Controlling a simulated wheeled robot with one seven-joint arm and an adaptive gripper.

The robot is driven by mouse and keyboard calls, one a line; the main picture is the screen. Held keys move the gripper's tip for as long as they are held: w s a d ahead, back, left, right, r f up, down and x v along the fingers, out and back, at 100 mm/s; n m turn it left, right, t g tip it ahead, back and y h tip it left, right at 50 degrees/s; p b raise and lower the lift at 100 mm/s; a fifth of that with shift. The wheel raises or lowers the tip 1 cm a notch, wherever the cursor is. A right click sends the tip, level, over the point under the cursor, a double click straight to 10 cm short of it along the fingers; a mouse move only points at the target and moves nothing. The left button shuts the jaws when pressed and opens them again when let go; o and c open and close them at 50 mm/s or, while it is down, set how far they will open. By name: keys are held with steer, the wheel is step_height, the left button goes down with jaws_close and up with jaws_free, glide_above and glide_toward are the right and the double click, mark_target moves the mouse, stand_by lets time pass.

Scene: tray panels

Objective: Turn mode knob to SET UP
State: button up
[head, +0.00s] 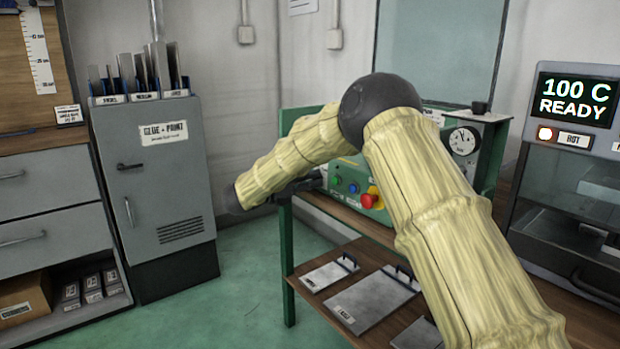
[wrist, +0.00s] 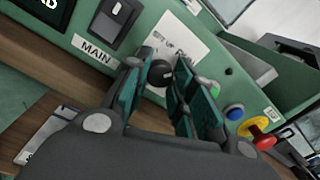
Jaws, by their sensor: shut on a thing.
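The black mode knob (wrist: 160,72) is on the green panel (wrist: 85,25) in the wrist view, against a white label plate (wrist: 178,42). Letters like "SET UP" show on the plate above the knob; the rest is partly covered. My gripper (wrist: 158,76) is shut on the knob, with one finger on each side. Which mark the knob points to cannot be told. In the head view my gripper (head: 305,182) is small and dark in front of the green machine (head: 347,168), and my arm hides the knob.
Green and blue buttons (wrist: 234,112) and a red emergency knob (wrist: 258,132) on yellow sit close to the right finger. A MAIN switch (wrist: 115,22) is at left. A shelf with metal plates (head: 370,300) is below. A grey cabinet (head: 155,190) stands left.

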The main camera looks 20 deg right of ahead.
steer(key=shift+n+t+p, duration=0.3)
steer(key=shift+n+p, duration=5.45)
steer(key=shift+n, duration=2.25)
steer(key=shift+f, duration=0.1)
steer(key=o, duration=1.1)
steer(key=shift+c, duration=0.2)
steer(key=v, duration=1.2)
steer(key=shift+f, duration=0.1)
